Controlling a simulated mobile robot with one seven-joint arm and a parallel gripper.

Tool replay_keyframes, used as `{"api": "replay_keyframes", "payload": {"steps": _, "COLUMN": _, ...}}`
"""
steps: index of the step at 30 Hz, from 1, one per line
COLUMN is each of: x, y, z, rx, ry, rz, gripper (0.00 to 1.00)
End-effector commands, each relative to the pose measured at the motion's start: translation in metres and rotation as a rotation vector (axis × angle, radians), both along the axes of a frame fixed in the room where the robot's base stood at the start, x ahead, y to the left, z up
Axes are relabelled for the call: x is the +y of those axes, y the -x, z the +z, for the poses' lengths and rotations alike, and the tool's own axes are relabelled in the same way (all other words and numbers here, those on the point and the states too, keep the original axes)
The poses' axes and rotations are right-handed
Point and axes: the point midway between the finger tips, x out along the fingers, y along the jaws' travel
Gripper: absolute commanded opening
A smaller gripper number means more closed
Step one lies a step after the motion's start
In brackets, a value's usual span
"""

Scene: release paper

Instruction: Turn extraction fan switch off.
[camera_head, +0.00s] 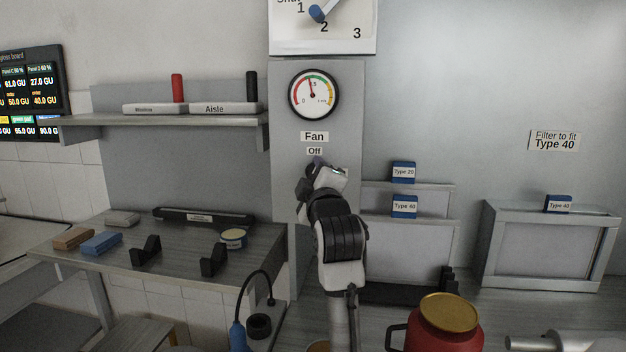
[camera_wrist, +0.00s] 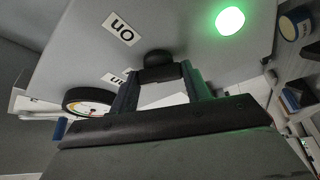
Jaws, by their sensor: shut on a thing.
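The extraction fan switch is on a grey panel (camera_head: 285,130), under a "Fan" label (camera_head: 314,136) and an "Off" label (camera_head: 314,151). My gripper (camera_head: 317,172) reaches up to the panel just below the "Off" label and hides most of the switch. In the wrist view, my gripper (camera_wrist: 160,74) is shut on the dark switch knob (camera_wrist: 156,58), with a finger on each side. An "On" label (camera_wrist: 120,33) shows upside down beside the knob. A lit green lamp (camera_wrist: 230,20) is on the panel. Whether the switch points to on or off cannot be told.
A round gauge (camera_head: 313,93) is above the labels, and a dial with a blue pointer (camera_head: 317,13) is higher. A shelf (camera_head: 190,120) is on the left. Boxes marked "Type 20" (camera_head: 403,172) and "Type 40" (camera_head: 404,206) stand right of my arm. A red jug (camera_head: 440,325) is at the front.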

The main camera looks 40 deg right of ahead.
Motion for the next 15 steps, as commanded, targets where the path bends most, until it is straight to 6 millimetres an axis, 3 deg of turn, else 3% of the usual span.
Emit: {"api": "replay_keyframes", "payload": {"steps": 15, "x": -0.0005, "y": 0.0005, "z": 0.0017, "rx": 0.285, "ry": 0.241, "rz": 0.000, "gripper": 0.24}}
